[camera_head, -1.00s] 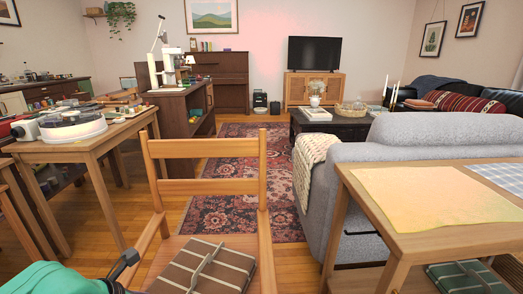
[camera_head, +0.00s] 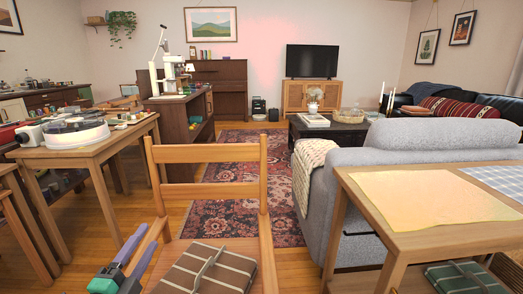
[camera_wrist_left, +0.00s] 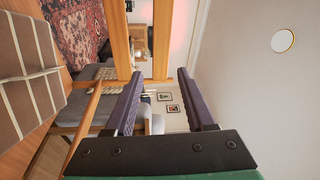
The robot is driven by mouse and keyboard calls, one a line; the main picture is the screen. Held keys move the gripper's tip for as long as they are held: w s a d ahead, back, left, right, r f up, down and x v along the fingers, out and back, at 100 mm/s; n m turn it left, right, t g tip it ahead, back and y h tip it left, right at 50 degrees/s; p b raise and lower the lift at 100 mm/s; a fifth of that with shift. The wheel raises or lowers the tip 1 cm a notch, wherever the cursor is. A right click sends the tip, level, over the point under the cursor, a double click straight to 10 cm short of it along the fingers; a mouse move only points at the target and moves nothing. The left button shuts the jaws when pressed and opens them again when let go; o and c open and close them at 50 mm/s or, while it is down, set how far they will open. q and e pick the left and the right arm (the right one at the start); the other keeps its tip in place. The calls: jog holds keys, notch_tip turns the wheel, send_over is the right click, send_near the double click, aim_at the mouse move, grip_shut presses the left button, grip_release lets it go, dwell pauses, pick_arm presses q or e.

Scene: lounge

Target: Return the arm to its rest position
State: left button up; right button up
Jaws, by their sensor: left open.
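My left gripper (camera_head: 148,237) is at the lower left of the head view, beside the left side of the wooden chair (camera_head: 205,188). A brown striped cloth-like item (camera_head: 205,272) lies on the chair seat, apart from the gripper. The right gripper is not in view.
A wooden table (camera_head: 85,152) with a round white device (camera_head: 75,133) stands at left. A table with a yellow mat (camera_head: 430,197) is at right, near the grey sofa (camera_head: 420,150). A patterned rug (camera_head: 240,205) lies on open floor beyond the chair.

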pick_arm(q)
jog(key=s+a+f+n+g+y, duration=0.3)
jog(key=s+f+n+g, duration=0.15)
jog(key=f+n, duration=0.35)
jog(key=s+a+f+n+g+y, duration=0.25)
jog(key=f+n+g, duration=0.25)
jog(key=f, duration=0.6)
jog(key=s+d+f+n+g+h+p, duration=0.2)
jog(key=s+d+f+g+h+p, duration=0.3)
jog(key=s+d+f+g+p, duration=0.6)
pick_arm(e)
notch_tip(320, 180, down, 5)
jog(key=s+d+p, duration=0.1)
jog(key=p, duration=0.3)
pick_arm(q)
jog(key=s+a+f+t+p, duration=0.1)
jog(key=s+a+f+p, duration=0.1)
jog(key=s+p, duration=0.5)
jog(key=s+a+f+t+y+p, duration=0.1)
jog(key=s+a+f+p, duration=0.2)
jog(key=s+p, duration=0.4)
jog(key=s+a, duration=0.1)
jog(key=s, duration=0.3)
jog(key=shift+a, duration=0.35)
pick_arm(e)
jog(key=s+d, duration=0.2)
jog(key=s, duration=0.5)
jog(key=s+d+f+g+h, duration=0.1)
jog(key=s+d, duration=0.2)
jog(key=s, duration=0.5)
